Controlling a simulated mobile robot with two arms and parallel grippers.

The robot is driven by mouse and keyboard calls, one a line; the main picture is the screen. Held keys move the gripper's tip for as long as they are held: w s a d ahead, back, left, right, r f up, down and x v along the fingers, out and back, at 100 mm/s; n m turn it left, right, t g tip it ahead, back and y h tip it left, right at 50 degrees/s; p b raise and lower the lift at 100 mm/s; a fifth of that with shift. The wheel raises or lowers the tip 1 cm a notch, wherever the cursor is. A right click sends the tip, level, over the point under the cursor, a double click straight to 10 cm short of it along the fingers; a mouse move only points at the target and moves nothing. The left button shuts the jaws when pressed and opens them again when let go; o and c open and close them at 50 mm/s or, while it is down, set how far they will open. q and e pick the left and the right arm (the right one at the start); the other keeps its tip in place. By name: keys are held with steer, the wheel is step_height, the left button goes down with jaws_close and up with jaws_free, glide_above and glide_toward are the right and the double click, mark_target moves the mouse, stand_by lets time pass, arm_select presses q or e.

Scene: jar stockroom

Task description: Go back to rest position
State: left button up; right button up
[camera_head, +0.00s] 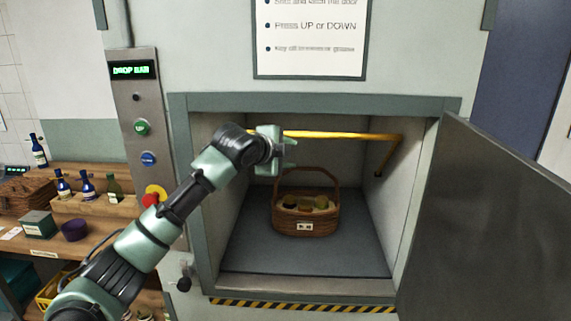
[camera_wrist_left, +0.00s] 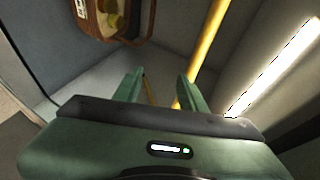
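My left gripper (camera_head: 289,150) is inside the opening of the lift cabinet, above and a little left of a wicker basket (camera_head: 305,222). In the left wrist view its two fingers (camera_wrist_left: 162,88) are apart with nothing held between them. The basket stands upright on the cabinet floor with its handle up, and several jars or round items sit in it. Part of the basket also shows at the top of the left wrist view (camera_wrist_left: 148,22). The gripper is apart from the basket. My right gripper is not in view.
A yellow bar (camera_head: 340,135) crosses the compartment close to my left gripper. The dark cabinet door (camera_head: 490,220) stands open at right. A control panel (camera_head: 142,130) with buttons is left of the opening. A wooden shelf (camera_head: 95,208) with bottles stands at far left.

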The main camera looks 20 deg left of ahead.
arm_select(q)
steer(key=shift+s+a, duration=0.1)
steer(key=shift+s, duration=0.75)
